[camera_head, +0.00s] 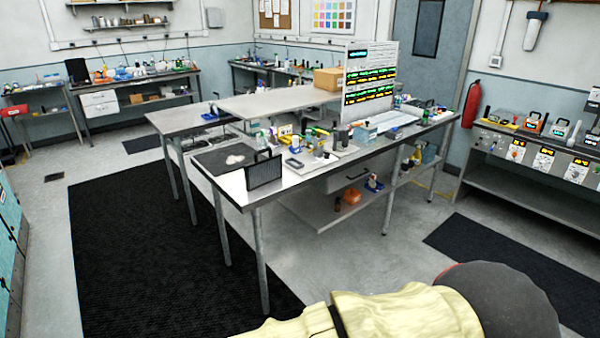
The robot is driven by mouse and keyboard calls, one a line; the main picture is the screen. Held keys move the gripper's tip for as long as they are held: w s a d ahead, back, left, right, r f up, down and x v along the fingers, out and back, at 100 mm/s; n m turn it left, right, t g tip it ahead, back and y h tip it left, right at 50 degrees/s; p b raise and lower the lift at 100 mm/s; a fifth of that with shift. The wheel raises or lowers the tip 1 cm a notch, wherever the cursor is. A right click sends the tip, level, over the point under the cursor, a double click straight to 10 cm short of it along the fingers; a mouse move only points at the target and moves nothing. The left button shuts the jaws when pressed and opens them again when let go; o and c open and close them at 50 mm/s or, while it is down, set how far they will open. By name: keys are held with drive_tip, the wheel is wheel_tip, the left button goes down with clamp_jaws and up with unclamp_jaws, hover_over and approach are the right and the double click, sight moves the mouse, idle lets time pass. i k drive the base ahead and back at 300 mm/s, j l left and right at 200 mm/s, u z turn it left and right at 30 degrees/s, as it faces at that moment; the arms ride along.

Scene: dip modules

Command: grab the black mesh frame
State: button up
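A black mesh frame (264,172) with a handle-like top stands upright near the front left corner of the central metal workbench (236,188). It stands beside a dark mat with a pale item on it. My arm, pale yellow with a dark rounded joint, shows at the bottom right, well apart from the bench. My gripper is not in the picture.
Small tools and bottles crowd the bench right of the frame, before an upright display panel (369,80). A dark floor mat (150,250) lies left of the bench. Open floor (350,255) lies in front. An instrument bench (530,190) stands at right.

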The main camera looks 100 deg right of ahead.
sight(264, 171)
drive_tip(key=z, duration=3.25)
drive_tip(key=i+j+z, duration=0.1)
drive_tip(key=z, duration=0.4)
drive_tip(key=i+j+z, duration=0.15)
drive_tip(key=j, duration=0.2)
drive_tip(key=i+j+z, duration=0.2)
drive_tip(key=j, duration=0.15)
drive_tip(key=i+j+z, duration=0.15)
drive_tip(key=j, duration=0.25)
drive_tip(key=i+j+z, duration=0.2)
drive_tip(key=j, duration=0.2)
drive_tip(key=i+j, duration=0.4)
drive_tip(key=j, duration=0.1)
